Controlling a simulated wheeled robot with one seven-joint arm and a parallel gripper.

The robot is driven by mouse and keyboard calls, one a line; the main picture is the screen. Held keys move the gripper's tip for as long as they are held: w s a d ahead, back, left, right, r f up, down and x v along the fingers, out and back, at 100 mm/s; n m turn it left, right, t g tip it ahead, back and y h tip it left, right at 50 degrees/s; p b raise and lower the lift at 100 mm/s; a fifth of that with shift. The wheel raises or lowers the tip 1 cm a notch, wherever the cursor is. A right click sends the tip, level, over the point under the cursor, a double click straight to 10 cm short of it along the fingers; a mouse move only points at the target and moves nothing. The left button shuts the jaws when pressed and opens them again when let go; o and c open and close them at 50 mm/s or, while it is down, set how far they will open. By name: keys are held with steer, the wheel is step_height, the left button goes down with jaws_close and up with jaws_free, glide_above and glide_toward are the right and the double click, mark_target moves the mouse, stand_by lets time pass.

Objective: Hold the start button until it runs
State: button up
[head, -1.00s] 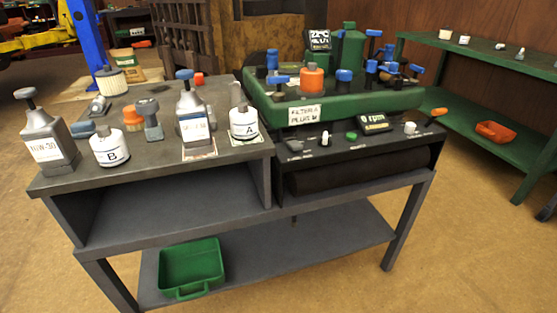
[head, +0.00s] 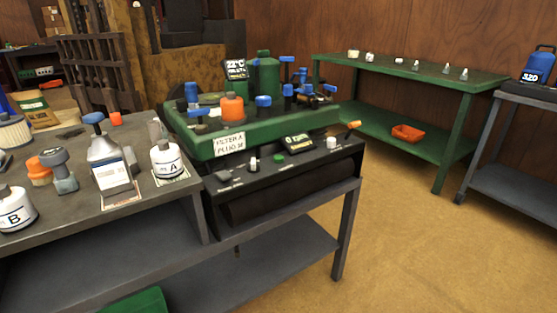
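The black control panel (head: 240,185) sits on the front of the bench, below the green machine deck (head: 190,143). A small green button (head: 279,157) stands on the panel; it may be the start button, but its label is too small to read. Left of it are a white-tipped switch (head: 253,164) and a dark knob (head: 225,175). My gripper is not in view, and nothing touches the panel.
Bottle A (head: 166,160), bottle B (head: 14,208) and a blue-capped can (head: 104,158) stand on the grey bench (head: 105,230) at left. A green shelf table (head: 440,80) and a blue jug (head: 537,65) are at right. The floor (head: 400,240) between is clear.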

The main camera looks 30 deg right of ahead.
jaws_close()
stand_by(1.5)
